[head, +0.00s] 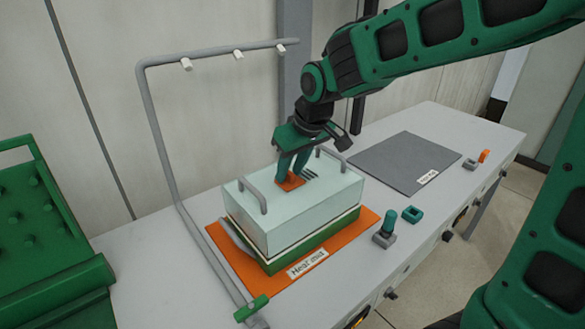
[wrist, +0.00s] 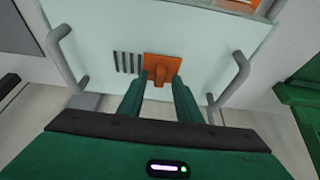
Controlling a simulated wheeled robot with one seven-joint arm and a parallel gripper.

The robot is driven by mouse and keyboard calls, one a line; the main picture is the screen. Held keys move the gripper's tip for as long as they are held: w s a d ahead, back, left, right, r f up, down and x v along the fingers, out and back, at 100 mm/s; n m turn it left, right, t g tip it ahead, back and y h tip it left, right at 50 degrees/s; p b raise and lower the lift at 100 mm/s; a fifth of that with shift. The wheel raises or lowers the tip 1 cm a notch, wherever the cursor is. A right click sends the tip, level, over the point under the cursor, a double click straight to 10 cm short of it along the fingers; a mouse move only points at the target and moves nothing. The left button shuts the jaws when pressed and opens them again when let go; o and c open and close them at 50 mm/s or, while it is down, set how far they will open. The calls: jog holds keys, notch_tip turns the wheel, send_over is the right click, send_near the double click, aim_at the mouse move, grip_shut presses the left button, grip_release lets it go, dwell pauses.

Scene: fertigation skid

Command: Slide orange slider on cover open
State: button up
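The orange slider (head: 291,182) is a flat plate with a small raised knob on top of the pale cover (head: 315,208). It also shows in the wrist view (wrist: 162,64). Several dark vent slots (wrist: 128,62) lie uncovered beside it, on its left in the wrist view and right in the head view. My gripper (head: 289,172) points down at the slider. In the wrist view its two green fingers stand apart on either side of the knob, with a gap visible on each side. Whether the fingertips touch the plate is unclear.
Two grey handles (head: 253,194) (head: 332,157) rise from the cover near my gripper. The cover sits on a green box (head: 315,241) on an orange mat (head: 368,222). A grey pipe frame (head: 158,122) stands left and behind. A dark grey mat (head: 400,158) lies clear at right.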

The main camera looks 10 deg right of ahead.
jog(key=v, duration=1)
jog(key=shift+r, duration=0.3)
jog(key=shift+s+d, duration=0.1)
jog(key=shift+d, duration=0.05)
jog(key=s+d+f+m+g+h, duration=0.1)
jog(key=s+d+f+m, duration=0.2)
jog(key=s+d, duration=0.35)
jog(key=s+d+f+m+g+h, duration=0.1)
jog(key=s+d+f+m, duration=0.2)
jog(key=d, duration=0.7)
jog(key=s+d+f+m+g, duration=0.1)
jog(key=s+d+f+m, duration=0.1)
jog(key=s, duration=0.6)
jog(key=s+d+f+m+g, duration=0.1)
jog(key=s+d+f+m, duration=0.2)
jog(key=s+d+f, duration=0.2)
jog(key=s+d, duration=0.1)
jog(key=s, duration=0.2)
jog(key=shift+s+d, duration=0.2)
jog(key=shift+s, duration=0.2)
